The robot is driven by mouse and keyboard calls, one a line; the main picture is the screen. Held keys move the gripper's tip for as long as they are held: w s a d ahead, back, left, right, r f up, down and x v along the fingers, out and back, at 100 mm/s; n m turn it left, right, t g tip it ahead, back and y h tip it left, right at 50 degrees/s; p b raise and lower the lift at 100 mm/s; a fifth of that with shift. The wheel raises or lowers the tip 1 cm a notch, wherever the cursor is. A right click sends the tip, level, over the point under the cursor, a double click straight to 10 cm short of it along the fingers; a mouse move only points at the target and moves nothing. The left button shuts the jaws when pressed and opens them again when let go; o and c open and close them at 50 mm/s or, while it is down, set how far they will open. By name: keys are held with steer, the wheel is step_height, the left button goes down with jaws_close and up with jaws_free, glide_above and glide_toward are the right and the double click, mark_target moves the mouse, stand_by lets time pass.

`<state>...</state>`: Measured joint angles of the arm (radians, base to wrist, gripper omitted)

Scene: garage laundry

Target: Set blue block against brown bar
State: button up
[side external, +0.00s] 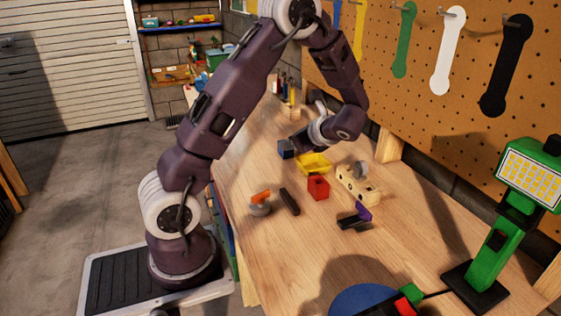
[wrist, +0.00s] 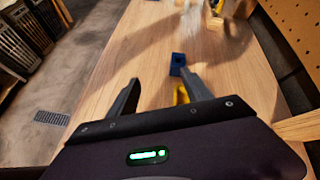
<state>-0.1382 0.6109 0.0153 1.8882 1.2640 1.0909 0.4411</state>
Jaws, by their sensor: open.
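The blue block (side external: 286,149) sits on the wooden bench just left of my gripper's end in the side view. It also shows in the wrist view (wrist: 177,64), ahead of my fingers and nearer the right fingertip. My gripper (wrist: 163,80) is open with nothing between its fingers; in the side view my gripper (side external: 299,143) is low over the bench beside the block, its fingertips hard to make out. The brown bar (side external: 289,201) lies flat on the bench, nearer the side camera and well apart from the block.
A yellow tray (side external: 313,165) is close by my gripper. A red block (side external: 318,188), a grey-and-orange item (side external: 260,204), a cream piece (side external: 358,186) and a purple-and-black clamp (side external: 354,218) lie around the bar. A green lamp (side external: 497,235) stands at right.

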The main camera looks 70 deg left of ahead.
steer(key=s+d+r+n+h, duration=0.3)
steer(key=s+d+r+n, duration=0.3)
steer(key=d, duration=0.3)
steer(key=shift+s+d+r+t+h, duration=0.15)
steer(key=shift+s+d+t+h, duration=0.25)
steer(key=shift+s, duration=0.35)
steer(key=shift+o, duration=0.4)
steer(key=s+d+r+n+t+h, duration=0.2)
steer(key=s+d+n+h, duration=0.2)
steer(key=d, duration=0.5)
steer(key=s+d+r+n+t+h, duration=0.2)
steer(key=s+d+n+t+h, duration=0.1)
steer(key=s+d, duration=0.4)
steer(key=d, duration=0.2)
steer(key=shift+d+r+n+t+h, duration=0.2)
steer(key=shift+d+n+t+h, duration=0.1)
steer(key=shift+d+n+h, duration=0.1)
steer(key=shift+w, duration=0.15)
